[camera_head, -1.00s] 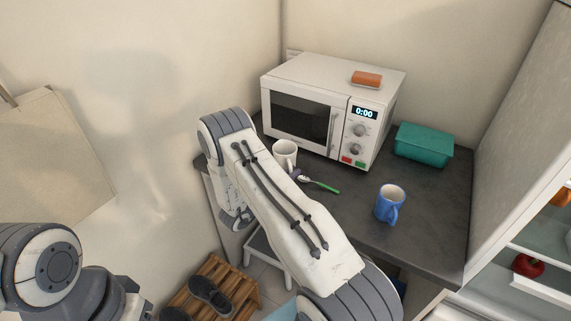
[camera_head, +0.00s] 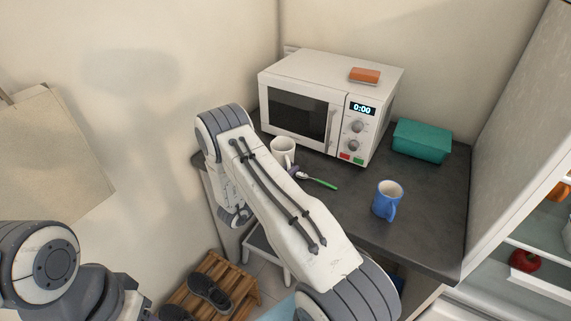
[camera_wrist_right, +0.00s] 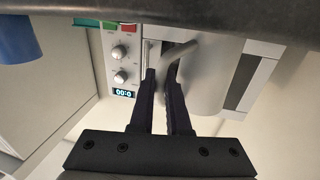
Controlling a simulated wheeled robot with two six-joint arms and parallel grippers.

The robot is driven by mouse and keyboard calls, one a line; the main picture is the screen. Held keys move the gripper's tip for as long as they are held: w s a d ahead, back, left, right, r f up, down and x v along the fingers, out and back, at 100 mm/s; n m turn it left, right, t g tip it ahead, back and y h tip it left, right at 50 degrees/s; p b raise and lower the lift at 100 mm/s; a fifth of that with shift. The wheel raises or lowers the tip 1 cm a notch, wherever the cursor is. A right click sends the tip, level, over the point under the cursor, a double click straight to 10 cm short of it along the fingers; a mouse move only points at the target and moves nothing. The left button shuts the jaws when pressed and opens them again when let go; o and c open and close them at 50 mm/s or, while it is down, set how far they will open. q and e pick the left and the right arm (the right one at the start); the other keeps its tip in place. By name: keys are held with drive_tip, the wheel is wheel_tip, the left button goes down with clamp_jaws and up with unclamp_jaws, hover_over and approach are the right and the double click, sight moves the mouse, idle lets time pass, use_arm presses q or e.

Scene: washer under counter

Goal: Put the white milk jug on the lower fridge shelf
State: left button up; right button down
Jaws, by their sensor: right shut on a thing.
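The white jug (camera_head: 281,148), mug-like with a side handle, stands upright on the dark counter in front of the microwave. It also shows upside down in the right wrist view (camera_wrist_right: 214,80). My right gripper (camera_wrist_right: 161,72) is shut on its handle; in the head view only a bit of its purple fingers (camera_head: 293,170) shows past my forearm. The fridge (camera_head: 515,275) is open at the right edge, with only part of its shelves in view. A red item sits on one visible shelf (camera_head: 545,288). My left gripper is out of view.
A blue mug (camera_head: 386,201) and a green-handled spoon (camera_head: 318,181) are on the counter right of the jug. The microwave (camera_head: 300,112) stands close behind it. A teal bin (camera_head: 422,141) is at the back right. A tall panel (camera_head: 520,130) borders the counter's right.

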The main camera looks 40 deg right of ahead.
sight(291, 160)
drive_tip(key=shift+r, duration=0.2)
drive_tip(key=shift+r+b, duration=0.4)
drive_tip(key=shift+r, duration=0.4)
drive_tip(key=s+d+r+b, duration=0.3)
drive_tip(key=s+d+r, duration=0.2)
drive_tip(key=s+r, duration=0.4)
drive_tip(key=shift+s, duration=0.75)
idle(0.9)
